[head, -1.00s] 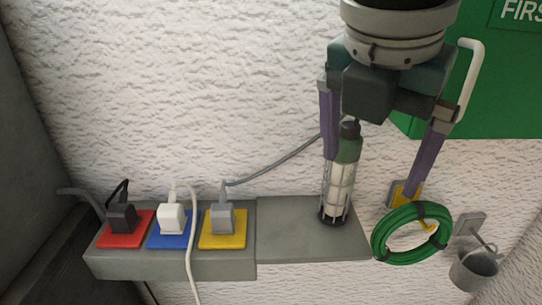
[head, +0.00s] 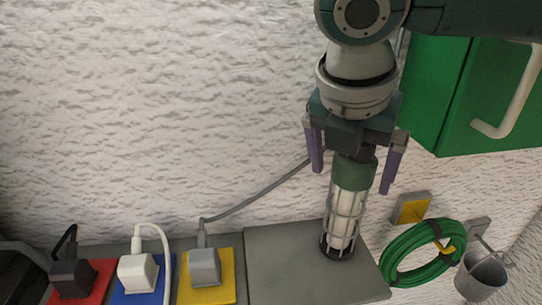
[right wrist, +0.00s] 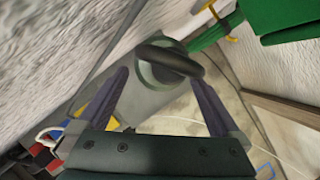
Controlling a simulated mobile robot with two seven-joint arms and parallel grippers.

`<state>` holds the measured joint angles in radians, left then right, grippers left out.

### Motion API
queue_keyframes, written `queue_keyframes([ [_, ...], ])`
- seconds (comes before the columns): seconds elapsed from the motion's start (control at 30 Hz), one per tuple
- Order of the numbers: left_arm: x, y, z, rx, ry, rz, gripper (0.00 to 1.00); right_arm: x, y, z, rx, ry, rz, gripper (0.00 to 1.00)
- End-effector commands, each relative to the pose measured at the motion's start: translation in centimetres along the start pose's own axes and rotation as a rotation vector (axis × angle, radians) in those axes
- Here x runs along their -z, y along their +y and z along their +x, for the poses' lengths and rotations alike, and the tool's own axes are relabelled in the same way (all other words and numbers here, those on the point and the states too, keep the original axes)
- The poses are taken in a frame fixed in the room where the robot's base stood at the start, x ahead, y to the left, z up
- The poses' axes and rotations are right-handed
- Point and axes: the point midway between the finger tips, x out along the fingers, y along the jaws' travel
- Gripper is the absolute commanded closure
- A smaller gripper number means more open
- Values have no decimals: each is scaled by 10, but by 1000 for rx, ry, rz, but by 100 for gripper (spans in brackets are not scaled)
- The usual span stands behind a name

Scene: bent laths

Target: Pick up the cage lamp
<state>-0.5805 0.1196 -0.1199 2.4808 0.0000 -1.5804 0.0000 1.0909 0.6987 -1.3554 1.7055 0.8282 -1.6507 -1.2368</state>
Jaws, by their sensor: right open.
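The cage lamp (head: 345,210) stands upright on the right part of the grey ledge (head: 285,265). It has a dark green grip at the top and a pale tube inside a wire cage. My right gripper (head: 352,180) is open and points down over the lamp, with one purple finger on each side of the green grip. Gaps show between the fingers and the grip. In the right wrist view the lamp's dark top loop (right wrist: 172,58) lies between the finger ends. My left gripper is not in view.
A grey cable (head: 265,192) runs from a grey plug (head: 204,265) on a yellow plate to behind my right gripper. A coiled green hose (head: 418,262) and a grey cup (head: 482,275) hang at right. A green cabinet (head: 490,95) is at upper right.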

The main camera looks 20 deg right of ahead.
Motion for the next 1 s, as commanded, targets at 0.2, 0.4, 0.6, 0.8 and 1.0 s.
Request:
queue_keyframes([
  [0.2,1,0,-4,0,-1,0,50,0,-2,26,1,-1,0,0],
  [0.4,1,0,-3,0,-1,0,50,0,-2,28,-1,-2,-1,0],
  [0.6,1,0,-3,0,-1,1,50,0,-1,28,-1,-1,-1,18],
  [0.8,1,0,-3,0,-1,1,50,0,-1,28,-1,-1,0,40],
  [1.0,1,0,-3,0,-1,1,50,0,-1,28,-1,-1,0,63],
])
